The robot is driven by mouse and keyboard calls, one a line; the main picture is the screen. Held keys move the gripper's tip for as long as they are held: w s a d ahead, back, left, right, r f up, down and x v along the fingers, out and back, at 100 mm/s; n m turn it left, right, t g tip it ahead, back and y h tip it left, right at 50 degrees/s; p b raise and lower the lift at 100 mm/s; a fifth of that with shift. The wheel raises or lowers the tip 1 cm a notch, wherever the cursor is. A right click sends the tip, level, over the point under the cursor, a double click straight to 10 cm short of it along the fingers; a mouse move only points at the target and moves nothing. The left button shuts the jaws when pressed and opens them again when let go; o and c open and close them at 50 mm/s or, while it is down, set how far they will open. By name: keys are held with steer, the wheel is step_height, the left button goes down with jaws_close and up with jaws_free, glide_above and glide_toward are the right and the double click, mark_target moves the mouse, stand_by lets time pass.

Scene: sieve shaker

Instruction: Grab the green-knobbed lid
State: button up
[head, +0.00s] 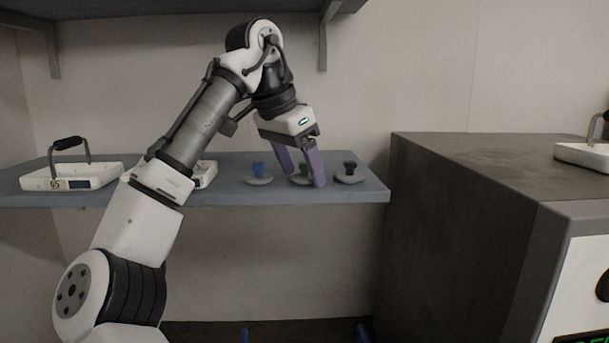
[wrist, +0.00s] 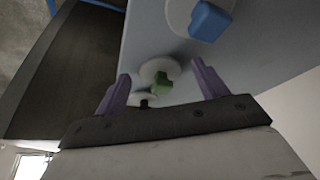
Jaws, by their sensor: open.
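The green-knobbed lid (head: 304,178) lies on the blue-grey shelf, a pale disc with a green knob. In the head view my gripper's finger hides part of it. It also shows in the wrist view (wrist: 161,84), between and a little beyond the fingertips. My gripper (head: 302,170) is open, its purple fingers pointing down around the lid's knob area. In the wrist view the fingers (wrist: 162,80) stand on either side of the green knob with a gap to each. I cannot tell whether they touch the disc.
A blue-knobbed lid (head: 258,175) sits to the left and a black-knobbed lid (head: 349,174) to the right, both close by. A white tray with a black handle (head: 70,177) stands at the shelf's left. A large dark machine (head: 470,190) stands right of the shelf (head: 220,192).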

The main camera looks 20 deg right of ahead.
steer(key=c, duration=1.1)
steer(key=shift+o, duration=0.2)
